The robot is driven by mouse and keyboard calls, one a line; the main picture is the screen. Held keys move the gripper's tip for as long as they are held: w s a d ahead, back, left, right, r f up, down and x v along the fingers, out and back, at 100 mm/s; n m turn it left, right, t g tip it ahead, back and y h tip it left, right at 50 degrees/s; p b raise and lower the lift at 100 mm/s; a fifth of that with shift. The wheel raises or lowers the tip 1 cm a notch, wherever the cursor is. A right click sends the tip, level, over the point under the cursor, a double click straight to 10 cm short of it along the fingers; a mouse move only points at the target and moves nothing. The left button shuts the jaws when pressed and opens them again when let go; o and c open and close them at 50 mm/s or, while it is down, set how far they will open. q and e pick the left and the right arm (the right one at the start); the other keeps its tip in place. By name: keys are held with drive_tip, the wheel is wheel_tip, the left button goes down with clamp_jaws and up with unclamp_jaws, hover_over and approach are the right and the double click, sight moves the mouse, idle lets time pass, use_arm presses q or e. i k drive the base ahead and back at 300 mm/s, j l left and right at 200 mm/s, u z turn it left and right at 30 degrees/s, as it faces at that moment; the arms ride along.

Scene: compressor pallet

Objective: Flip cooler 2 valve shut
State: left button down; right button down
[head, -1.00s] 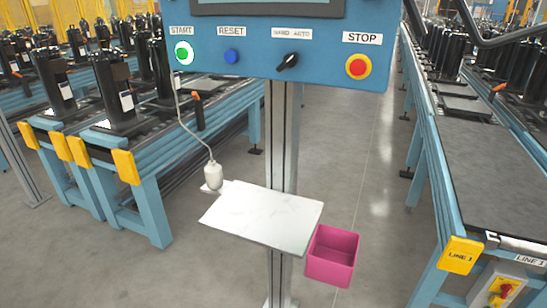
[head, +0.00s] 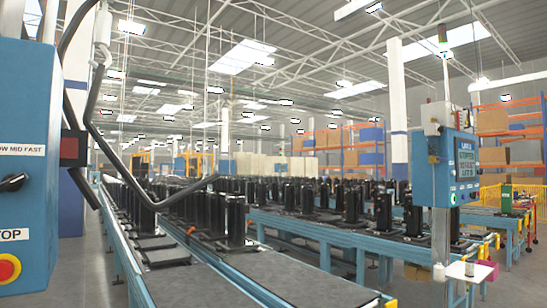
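No valve that I can pick out as the cooler 2 valve shows in the head view. Neither of my grippers is in view. A second blue control box (head: 445,168) with a lit screen is on a post at the right.
Long blue conveyor lines with black cylinders (head: 226,219) run into the distance. A bent black handle bar (head: 130,170) hangs at the left, in front of the lines. A white shelf (head: 470,271) and pink bin (head: 488,268) are at lower right. Orange racks (head: 350,148) stand behind.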

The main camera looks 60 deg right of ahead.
sight(457, 112)
drive_tip(key=l+z, duration=0.1)
drive_tip(key=z, duration=0.25)
drive_tip(key=l+z, duration=0.1)
drive_tip(key=z, duration=0.25)
drive_tip(key=l+z, duration=0.1)
drive_tip(key=z, duration=0.2)
drive_tip(key=i+l+z, duration=0.2)
drive_tip(key=l, duration=0.25)
drive_tip(key=l+z, duration=0.25)
drive_tip(key=l, duration=0.2)
drive_tip(key=i+l+z, duration=0.2)
drive_tip(key=l, duration=0.2)
drive_tip(key=i+l+z, duration=0.25)
drive_tip(key=l, duration=0.15)
drive_tip(key=i+l+z, duration=0.2)
drive_tip(key=l, duration=0.15)
drive_tip(key=i+l, duration=0.4)
drive_tip(key=l, duration=0.2)
drive_tip(key=i+l, duration=0.45)
drive_tip(key=l, duration=0.15)
drive_tip(key=i+l, duration=0.4)
drive_tip(key=l, duration=0.2)
drive_tip(key=i+l+z, duration=0.1)
drive_tip(key=i+l, duration=0.35)
drive_tip(key=l, duration=0.15)
